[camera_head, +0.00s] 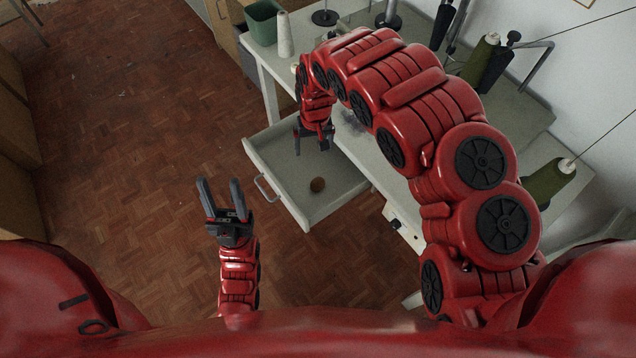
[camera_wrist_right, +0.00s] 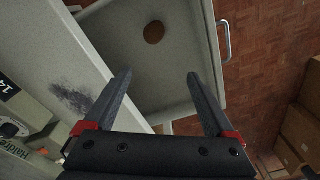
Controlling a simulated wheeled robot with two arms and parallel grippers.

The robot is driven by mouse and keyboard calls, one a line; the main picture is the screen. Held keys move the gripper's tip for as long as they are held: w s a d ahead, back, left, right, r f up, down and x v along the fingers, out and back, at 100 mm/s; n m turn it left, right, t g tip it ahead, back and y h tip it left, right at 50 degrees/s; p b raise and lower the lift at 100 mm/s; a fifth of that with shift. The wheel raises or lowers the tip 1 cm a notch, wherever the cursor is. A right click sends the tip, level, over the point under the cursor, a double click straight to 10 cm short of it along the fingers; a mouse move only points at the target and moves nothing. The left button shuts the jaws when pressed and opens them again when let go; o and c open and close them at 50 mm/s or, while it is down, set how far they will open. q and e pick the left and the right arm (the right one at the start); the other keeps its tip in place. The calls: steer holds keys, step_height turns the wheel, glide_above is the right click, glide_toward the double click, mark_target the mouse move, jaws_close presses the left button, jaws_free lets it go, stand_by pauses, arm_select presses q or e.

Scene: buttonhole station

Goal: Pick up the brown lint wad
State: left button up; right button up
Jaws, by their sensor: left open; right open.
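My left gripper (camera_head: 221,187) is open and empty, pointing up the picture over the floor, left of the drawer.
The drawer has a handle (camera_head: 266,188) on its front and sticks out from the grey table (camera_head: 262,75). A green bin (camera_head: 262,24) and a white cone (camera_head: 285,38) stand on the table's far end. Thread spools (camera_head: 548,184) stand at the right. The floor at left is clear.

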steer(key=s+d+b, duration=0.1)
steer(key=s, duration=0.1)
steer(key=b, duration=0.6)
glide_above(318, 182)
step_height(318, 182, down, 7)
steer(key=f, duration=0.1)
steer(key=f+p, duration=0.1)
steer(key=f, duration=0.1)
steer(key=shift+s+f+g, duration=0.15)
steer(key=shift+s+g, duration=0.15)
steer(key=shift+w+a+f+p, duration=0.1)
steer(key=shift+f+p, duration=0.3)
steer(key=shift+f, duration=0.95)
steer(key=shift+w+a+f+p, duration=0.1)
steer(key=shift+f+p, duration=0.25)
steer(key=shift+f, duration=0.95)
steer(key=shift+w+d+f, duration=0.1)
steer(key=shift+d+f, duration=0.05)
steer(key=shift+f, duration=0.4)
jaws_close()
